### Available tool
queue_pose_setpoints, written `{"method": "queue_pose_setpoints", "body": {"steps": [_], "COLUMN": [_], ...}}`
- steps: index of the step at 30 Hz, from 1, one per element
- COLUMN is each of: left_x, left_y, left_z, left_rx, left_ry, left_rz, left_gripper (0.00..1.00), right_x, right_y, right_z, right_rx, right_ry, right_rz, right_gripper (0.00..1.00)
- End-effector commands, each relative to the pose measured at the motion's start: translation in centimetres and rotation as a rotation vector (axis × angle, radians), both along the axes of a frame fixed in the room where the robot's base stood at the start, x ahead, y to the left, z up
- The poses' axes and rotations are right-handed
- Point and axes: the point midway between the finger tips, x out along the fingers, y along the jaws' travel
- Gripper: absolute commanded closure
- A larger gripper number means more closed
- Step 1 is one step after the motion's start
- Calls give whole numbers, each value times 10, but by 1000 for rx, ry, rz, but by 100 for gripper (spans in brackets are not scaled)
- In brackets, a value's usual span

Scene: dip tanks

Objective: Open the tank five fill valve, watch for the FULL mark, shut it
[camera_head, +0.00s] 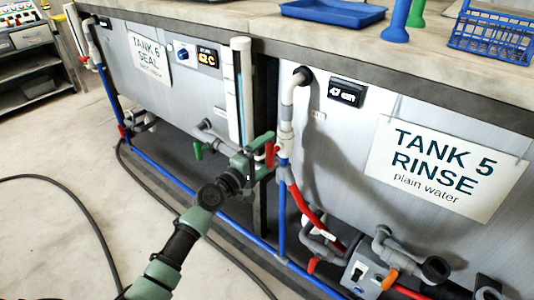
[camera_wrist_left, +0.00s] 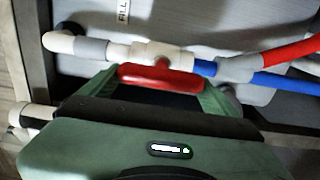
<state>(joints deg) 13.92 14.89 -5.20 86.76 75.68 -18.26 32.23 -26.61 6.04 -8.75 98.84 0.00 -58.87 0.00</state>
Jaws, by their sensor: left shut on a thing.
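My left gripper (camera_head: 264,155) is shut on the red fill valve handle (camera_head: 270,152) at tank five's (camera_head: 322,175) left end. In the left wrist view the red handle (camera_wrist_left: 160,77) sits between my green fingers (camera_wrist_left: 160,88) and lies roughly along the pipe. A white tag reading FILL (camera_wrist_left: 123,11) is above the valve there. The tank five display (camera_head: 347,92) seems to read 47 cm. The sign (camera_head: 440,165) says TANK 5 RINSE, plain water. I cannot make out a FULL mark. My right gripper is not in view.
Tank six (camera_head: 120,60) stands to the left, with a green-handled valve (camera_head: 198,150) low on its front. A pale upright tube (camera_head: 241,95) stands between the tanks. Blue pipe (camera_head: 200,193) runs low along the front. A dark hose (camera_head: 75,190) lies on the open floor.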

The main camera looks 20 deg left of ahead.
Motion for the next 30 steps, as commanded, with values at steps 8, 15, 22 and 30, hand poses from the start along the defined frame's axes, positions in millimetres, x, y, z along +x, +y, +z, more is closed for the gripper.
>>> {"method": "queue_pose_setpoints", "body": {"steps": [8, 15, 22, 30], "left_x": [0, -13, -51, -73], "left_y": [0, 5, 18, 27], "left_z": [-1, -2, -2, -2], "left_rx": [-6, -4, -5, -7], "left_ry": [3, 4, 5, 4], "left_rz": [0, 0, 0, 0], "left_gripper": [0, 0, 0, 0], "right_x": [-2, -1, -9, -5], "right_y": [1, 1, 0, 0], "right_z": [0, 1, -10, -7], "right_rx": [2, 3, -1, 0], "right_ry": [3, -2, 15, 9], "right_rz": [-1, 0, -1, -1], "right_gripper": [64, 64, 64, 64]}}
